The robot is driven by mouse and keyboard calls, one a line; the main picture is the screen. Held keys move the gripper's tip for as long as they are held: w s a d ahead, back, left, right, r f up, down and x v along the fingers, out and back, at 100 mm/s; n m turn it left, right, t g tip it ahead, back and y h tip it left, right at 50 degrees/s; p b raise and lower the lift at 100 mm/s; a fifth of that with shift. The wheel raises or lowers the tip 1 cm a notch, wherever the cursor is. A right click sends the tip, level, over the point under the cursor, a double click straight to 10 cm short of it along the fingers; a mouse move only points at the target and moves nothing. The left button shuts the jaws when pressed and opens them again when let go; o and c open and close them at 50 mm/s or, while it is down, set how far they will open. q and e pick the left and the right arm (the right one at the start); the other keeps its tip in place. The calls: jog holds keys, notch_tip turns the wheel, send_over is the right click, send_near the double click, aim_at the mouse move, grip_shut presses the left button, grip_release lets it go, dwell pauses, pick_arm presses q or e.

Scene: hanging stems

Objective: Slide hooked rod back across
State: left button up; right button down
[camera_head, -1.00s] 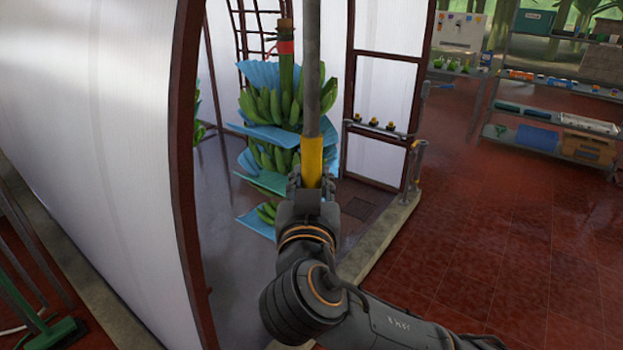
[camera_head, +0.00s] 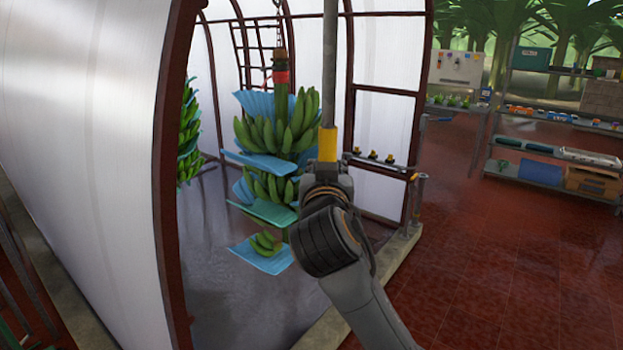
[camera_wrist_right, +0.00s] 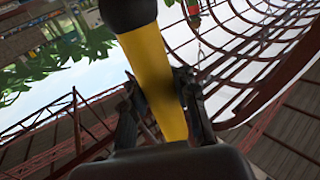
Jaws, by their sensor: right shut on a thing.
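My right gripper (camera_head: 326,178) is shut on the yellow grip of a long rod (camera_head: 330,75). My left gripper is not in view.
Another banana stem (camera_head: 188,135) hangs farther left, partly hidden by the dark red doorway frame (camera_head: 172,200). A white translucent wall (camera_head: 80,140) fills the left. A rail with valves (camera_head: 375,158) stands right of the rod. Shelving (camera_head: 555,120) is farther right; the red floor between is clear.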

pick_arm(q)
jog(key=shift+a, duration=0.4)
pick_arm(e)
jog(key=shift+w+d+f, duration=0.25)
jog(key=shift+w+d, duration=0.15)
jog(key=shift+d, duration=0.05)
jog(key=c, duration=1.6)
grip_release()
jog(key=o, duration=0.4)
jog(key=shift+s+d, duration=0.1)
jog(key=shift+o, duration=0.9)
jog(key=shift+s+d, duration=0.1)
jog(key=shift+d, duration=0.05)
jog(key=shift+s+a+r, duration=0.1)
jog(key=shift+s+a, duration=0.15)
jog(key=shift+s, duration=0.25)
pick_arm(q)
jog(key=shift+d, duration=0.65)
pick_arm(e)
jog(key=s, duration=1.1)
